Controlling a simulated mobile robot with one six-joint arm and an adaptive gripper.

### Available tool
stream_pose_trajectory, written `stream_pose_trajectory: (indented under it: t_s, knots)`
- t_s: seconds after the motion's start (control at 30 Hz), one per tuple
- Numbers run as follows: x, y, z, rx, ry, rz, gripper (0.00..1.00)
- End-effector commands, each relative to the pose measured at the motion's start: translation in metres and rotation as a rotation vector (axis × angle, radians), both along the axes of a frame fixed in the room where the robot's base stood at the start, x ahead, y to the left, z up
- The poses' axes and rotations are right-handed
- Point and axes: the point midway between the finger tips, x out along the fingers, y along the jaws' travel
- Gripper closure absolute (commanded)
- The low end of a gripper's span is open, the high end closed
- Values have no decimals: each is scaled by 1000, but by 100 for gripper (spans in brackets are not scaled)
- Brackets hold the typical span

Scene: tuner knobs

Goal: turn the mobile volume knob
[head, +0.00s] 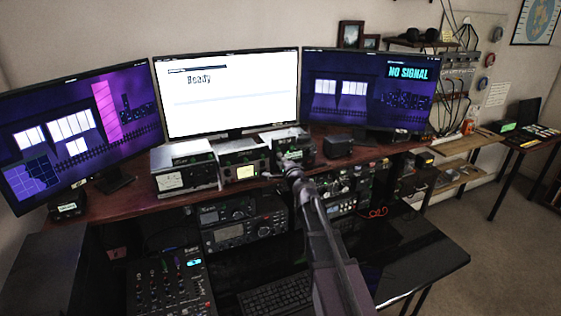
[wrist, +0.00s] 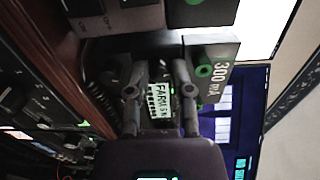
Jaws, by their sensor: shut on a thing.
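My gripper (head: 292,170) reaches over the desk to the front of a small dark radio unit (head: 298,141) under the monitors. In the wrist view its two dark fingers (wrist: 160,85) are close in against the front of this unit, on either side of a small lit label or display (wrist: 159,103). The gripper is shut on a small part at the unit's front, apparently the mobile volume knob. The knob is hidden by the fingers, so its turn angle cannot be seen.
A green-lit meter box (head: 241,160) and a white-faced meter unit (head: 184,168) stand left of the radio. A small dark box (head: 338,146) stands to its right. The wooden shelf edge (wrist: 68,45) runs close by. More radios (head: 243,222) sit below.

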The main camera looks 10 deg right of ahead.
Motion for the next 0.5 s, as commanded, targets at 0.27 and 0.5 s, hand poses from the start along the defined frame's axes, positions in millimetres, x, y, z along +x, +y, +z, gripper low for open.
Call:
stream_pose_trajectory:
  t_s: [0.27, 0.5]
  knots:
    - [1, 0, 1, 142, 32, 1, 100]
    - [1, 0, 1, 182, 41, 1, 100]
